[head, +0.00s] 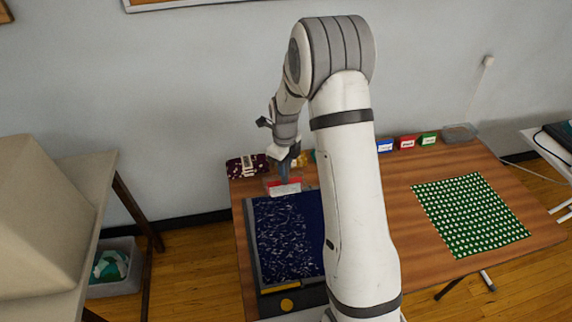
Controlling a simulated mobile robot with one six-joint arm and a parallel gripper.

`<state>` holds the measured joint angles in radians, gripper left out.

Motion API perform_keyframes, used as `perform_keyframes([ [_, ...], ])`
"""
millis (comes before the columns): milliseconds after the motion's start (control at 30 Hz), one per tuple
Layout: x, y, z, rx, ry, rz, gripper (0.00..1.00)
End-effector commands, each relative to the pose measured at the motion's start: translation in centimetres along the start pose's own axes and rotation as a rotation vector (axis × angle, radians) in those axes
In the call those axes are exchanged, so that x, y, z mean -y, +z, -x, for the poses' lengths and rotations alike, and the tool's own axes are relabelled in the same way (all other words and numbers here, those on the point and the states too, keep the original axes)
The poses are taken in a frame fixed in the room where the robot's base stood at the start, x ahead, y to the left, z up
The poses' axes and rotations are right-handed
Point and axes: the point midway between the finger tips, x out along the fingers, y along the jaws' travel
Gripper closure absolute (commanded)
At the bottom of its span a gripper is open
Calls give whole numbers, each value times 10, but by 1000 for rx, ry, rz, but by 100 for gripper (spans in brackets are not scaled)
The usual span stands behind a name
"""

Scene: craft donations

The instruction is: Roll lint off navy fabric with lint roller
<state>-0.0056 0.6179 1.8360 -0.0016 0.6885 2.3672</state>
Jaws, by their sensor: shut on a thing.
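The navy fabric (288,238) lies flat on a dark board at the left part of the table, with pale lint scattered over much of it. The lint is densest on its left and middle; the right part looks cleaner, and my arm hides the fabric's right edge. My gripper (284,170) points down just beyond the fabric's far edge. It is shut on a small bluish thing, apparently the lint roller's handle; the roller's shape is too small and partly hidden to make out fully.
A red-and-white box (284,188) stands at the fabric's far edge, below my gripper. A dark patterned bundle (247,167) lies at the back left. A green dotted cloth (472,215) lies right.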

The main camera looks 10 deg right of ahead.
Motion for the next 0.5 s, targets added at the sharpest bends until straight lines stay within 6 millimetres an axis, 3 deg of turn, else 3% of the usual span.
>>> perform_keyframes([
  [500, -8, -7, -9, -1, 0, 1, 100],
])
